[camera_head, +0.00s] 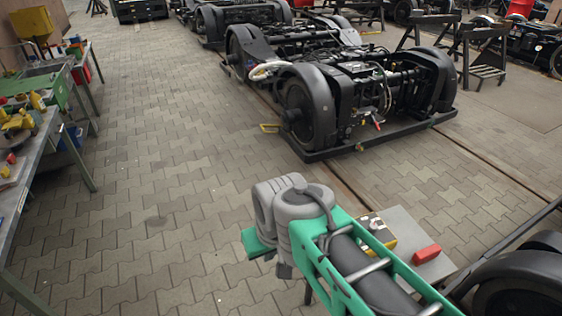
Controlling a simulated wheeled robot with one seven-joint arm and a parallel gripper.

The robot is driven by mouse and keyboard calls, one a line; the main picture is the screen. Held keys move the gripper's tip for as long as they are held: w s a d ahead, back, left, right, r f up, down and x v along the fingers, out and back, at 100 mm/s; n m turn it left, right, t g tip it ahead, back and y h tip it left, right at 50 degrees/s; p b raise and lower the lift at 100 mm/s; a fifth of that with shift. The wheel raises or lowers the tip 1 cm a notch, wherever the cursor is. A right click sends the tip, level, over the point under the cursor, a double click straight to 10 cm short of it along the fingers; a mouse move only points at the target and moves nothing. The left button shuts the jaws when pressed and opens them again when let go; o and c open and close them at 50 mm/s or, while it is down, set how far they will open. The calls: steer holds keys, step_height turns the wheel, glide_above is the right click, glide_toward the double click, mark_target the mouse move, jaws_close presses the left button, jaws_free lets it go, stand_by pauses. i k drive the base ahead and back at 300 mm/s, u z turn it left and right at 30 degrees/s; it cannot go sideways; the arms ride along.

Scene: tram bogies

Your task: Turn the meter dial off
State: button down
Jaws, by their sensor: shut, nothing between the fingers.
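A small yellow item with a dark and pale top (376,224) lies on a grey tabletop (402,218) at the lower right, partly hidden behind my green and grey arm. It may be the meter, but it is too small and too covered to be sure. No dial can be made out on it. My arm reaches in from the bottom right and bends at its grey joints just left of the tabletop. My gripper itself does not show.
A red block (426,254) lies on the same tabletop. A dark wheel (523,297) stands at the lower right. A black bogie (345,95) stands beyond on the floor. A workbench with tools (40,135) runs along the left. The paved floor between is clear.

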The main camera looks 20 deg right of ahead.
mark_target(373, 227)
steer(key=k, duration=0.5)
steer(key=z, duration=2.2)
steer(key=k, duration=0.7)
steer(key=u, duration=0.8)
steer(key=i, duration=1.15)
steer(key=z, duration=0.5)
